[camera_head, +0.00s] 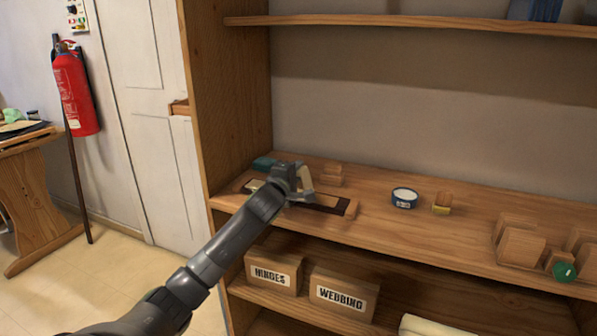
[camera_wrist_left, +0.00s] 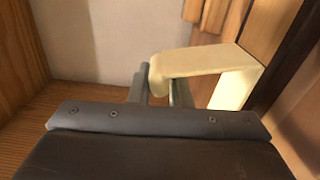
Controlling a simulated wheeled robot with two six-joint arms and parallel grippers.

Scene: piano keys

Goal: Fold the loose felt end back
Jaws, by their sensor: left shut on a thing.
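My left gripper (camera_head: 298,182) is over a long wooden piece with dark parts (camera_head: 328,209), which lies on the shelf and looks like the piano key. In the left wrist view, my left gripper (camera_wrist_left: 162,86) is shut on the end of a cream felt strip (camera_wrist_left: 205,60). The strip stretches right from the fingers, then bends down beside a wood and dark edge (camera_wrist_left: 262,45). The gripper hides part of the key in the head view. My right gripper is in neither view.
The wooden shelf (camera_head: 385,235) also holds small wooden blocks (camera_head: 333,174), a blue-rimmed round tin (camera_head: 404,198), a small block with yellow (camera_head: 442,203) and larger blocks with a green disc (camera_head: 563,271) at right. The cabinet's upright side (camera_head: 225,100) stands close on the left.

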